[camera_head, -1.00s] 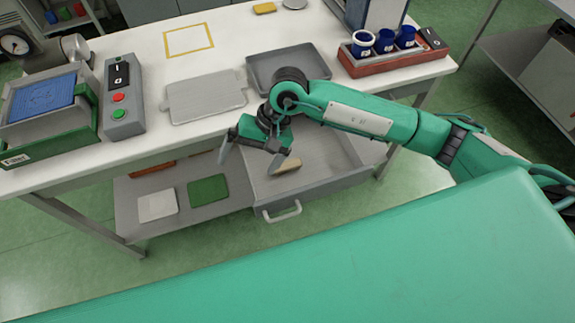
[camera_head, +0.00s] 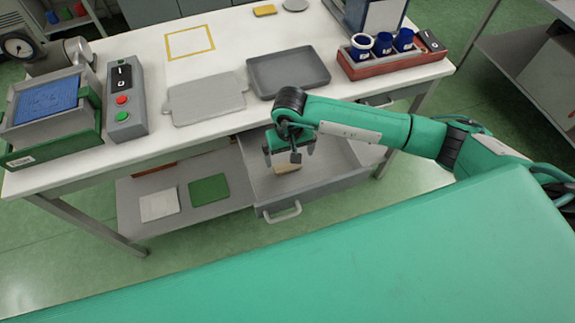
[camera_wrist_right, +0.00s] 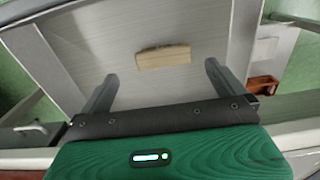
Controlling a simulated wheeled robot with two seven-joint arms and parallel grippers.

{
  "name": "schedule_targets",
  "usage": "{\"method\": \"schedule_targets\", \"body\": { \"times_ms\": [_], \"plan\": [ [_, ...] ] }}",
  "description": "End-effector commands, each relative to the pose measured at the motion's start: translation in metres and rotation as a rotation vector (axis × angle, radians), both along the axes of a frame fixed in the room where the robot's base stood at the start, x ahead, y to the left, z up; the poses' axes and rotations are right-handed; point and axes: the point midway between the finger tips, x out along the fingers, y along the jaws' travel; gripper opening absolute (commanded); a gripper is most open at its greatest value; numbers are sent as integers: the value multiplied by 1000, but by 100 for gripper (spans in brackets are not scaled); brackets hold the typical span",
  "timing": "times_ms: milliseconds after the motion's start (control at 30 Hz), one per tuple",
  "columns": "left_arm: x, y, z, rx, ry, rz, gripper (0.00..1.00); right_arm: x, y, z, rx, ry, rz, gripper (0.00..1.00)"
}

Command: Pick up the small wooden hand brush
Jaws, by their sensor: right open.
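The small wooden hand brush (camera_wrist_right: 164,56) lies on the floor of the open grey drawer (camera_head: 330,178). In the head view the brush (camera_head: 287,169) shows only in part, below my right gripper (camera_head: 290,150). My right gripper is over the drawer, pointing down. In the right wrist view its two fingers (camera_wrist_right: 158,80) are spread wide and empty, with the brush ahead of the fingertips and between their lines. The gap in height between fingertips and brush is hard to tell. My left gripper is not in view.
The white table (camera_head: 215,65) stands above the drawer. It holds a grey tray (camera_head: 287,92), a flat grey board (camera_head: 205,98), a button box (camera_head: 124,125) and a red rack with blue cups (camera_head: 392,66). A green pad (camera_head: 208,190) and a pale pad (camera_head: 158,204) lie on the lower shelf.

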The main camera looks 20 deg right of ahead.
Motion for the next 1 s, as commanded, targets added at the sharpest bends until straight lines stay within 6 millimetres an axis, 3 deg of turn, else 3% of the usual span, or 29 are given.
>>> {"method": "schedule_targets", "body": {
  "times_ms": [400,667,900,1000],
  "plan": [
    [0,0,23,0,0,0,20,2,5,-47,2,3,-1,100],
    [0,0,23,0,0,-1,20,3,5,-52,1,0,0,100],
    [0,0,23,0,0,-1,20,3,5,-51,2,0,0,57],
    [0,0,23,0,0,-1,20,3,5,-51,2,0,0,54]
  ]
}}
